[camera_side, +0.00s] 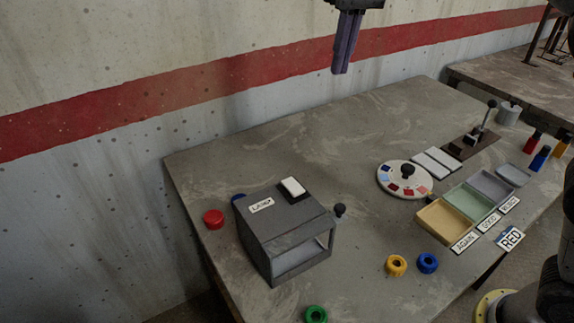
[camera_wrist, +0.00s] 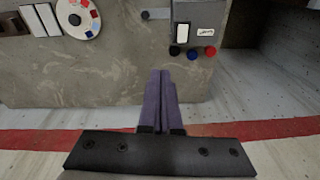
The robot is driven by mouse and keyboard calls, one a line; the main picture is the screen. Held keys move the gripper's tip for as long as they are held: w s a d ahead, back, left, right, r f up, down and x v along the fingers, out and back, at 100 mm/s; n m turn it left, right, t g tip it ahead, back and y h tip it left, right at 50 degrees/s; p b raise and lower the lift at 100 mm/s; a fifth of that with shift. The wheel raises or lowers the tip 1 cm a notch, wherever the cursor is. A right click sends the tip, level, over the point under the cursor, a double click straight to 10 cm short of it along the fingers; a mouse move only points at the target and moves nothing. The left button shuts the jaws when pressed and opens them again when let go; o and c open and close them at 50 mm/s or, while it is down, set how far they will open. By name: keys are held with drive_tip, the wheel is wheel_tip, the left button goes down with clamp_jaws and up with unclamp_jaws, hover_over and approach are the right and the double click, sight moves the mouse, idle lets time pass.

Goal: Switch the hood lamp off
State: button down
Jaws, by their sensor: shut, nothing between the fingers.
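The hood (camera_side: 285,232) is a dark grey box with an open front, standing at the left of the table in the side view. On its top are a label reading LAMP (camera_side: 261,205) and a white rocker switch (camera_side: 292,187) on a black base. The hood also shows at the top of the wrist view (camera_wrist: 197,38), with the switch (camera_wrist: 183,31) and label beside each other. I cannot tell whether the lamp is lit. My gripper (camera_side: 341,72) is shut and empty, high above the table's back edge and well apart from the hood. Its purple fingers (camera_wrist: 161,74) fill the wrist view's middle.
Red (camera_side: 213,219), blue (camera_side: 428,263), yellow (camera_side: 396,265) and green (camera_side: 316,314) round pieces lie around the hood. A dark knob (camera_side: 340,210) is at its right. A dial (camera_side: 405,179), sorting tray (camera_side: 442,222) and lever (camera_side: 487,117) stand further right. The table's middle back is clear.

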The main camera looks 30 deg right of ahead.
drive_tip(key=w+a+f, duration=0.3)
drive_tip(key=a+f, duration=0.1)
drive_tip(key=n+g, duration=0.1)
drive_tip(key=g, duration=0.1)
hover_over(287, 180)
wheel_tip(287, 180, down, 5)
drive_tip(key=shift+w+d+r, duration=0.15)
drive_tip(key=shift+w+r, duration=0.05)
drive_tip(key=shift+f, duration=0.1)
wheel_tip(287, 180, down, 14)
drive_tip(key=shift+r, duration=0.1)
drive_tip(key=shift+w+f, duration=0.1)
drive_tip(key=shift+f, duration=0.15)
drive_tip(key=shift+r, duration=0.15)
